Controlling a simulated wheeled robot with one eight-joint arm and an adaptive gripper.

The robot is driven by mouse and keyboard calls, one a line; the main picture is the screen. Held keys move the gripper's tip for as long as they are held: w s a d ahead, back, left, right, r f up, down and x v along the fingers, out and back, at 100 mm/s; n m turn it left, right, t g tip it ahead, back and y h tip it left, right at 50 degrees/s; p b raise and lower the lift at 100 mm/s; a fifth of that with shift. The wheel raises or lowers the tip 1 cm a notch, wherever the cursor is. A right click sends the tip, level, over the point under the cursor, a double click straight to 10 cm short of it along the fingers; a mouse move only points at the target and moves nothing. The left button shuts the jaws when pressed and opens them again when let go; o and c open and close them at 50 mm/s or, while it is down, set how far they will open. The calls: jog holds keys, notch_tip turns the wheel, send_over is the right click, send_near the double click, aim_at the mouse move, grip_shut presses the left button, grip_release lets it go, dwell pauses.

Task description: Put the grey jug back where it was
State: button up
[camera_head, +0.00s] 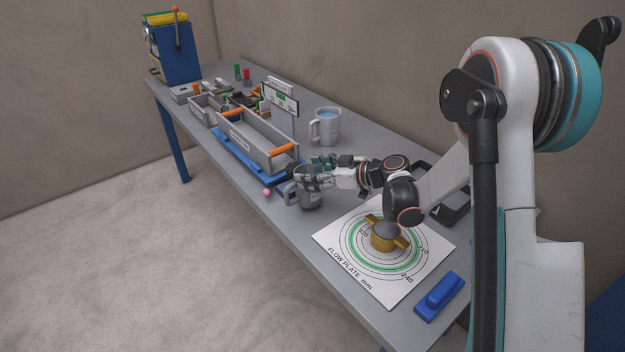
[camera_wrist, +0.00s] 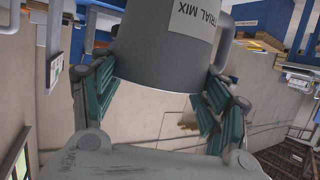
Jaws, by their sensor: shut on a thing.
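The grey jug (camera_head: 310,200) is near the front edge of the table, between the blue tray and the flow plate sheet. Its handle points left in the head view. In the wrist view the jug (camera_wrist: 160,58) fills the top middle, with a label reading "TRIAL MIX". My gripper (camera_head: 317,174) is shut on the jug, with green-padded fingers on either side of it. The jug's upper part is partly hidden by my gripper in the head view. I cannot tell whether its base touches the table.
A lighter jug of blue liquid (camera_head: 327,124) stands behind, near the wall. A grey toolbox (camera_head: 262,140) with orange handles lies on a blue tray. The flow plate sheet (camera_head: 345,262) carries a brass piece (camera_head: 384,240). A blue block (camera_head: 438,297) lies at the near right.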

jog(key=shift+f, duration=0.7)
jog(key=o, duration=1.3)
jog(key=shift+f, duration=0.1)
jog(key=shift+s+d+r, duration=0.1)
jog(key=shift+d+r, duration=0.1)
jog(key=shift+r, duration=0.05)
jog(key=p+v, duration=0.2)
jog(key=v, duration=0.9)
jog(key=shift+s+d+p, duration=0.15)
jog(key=shift+d+p, duration=0.1)
jog(key=shift+p, duration=0.05)
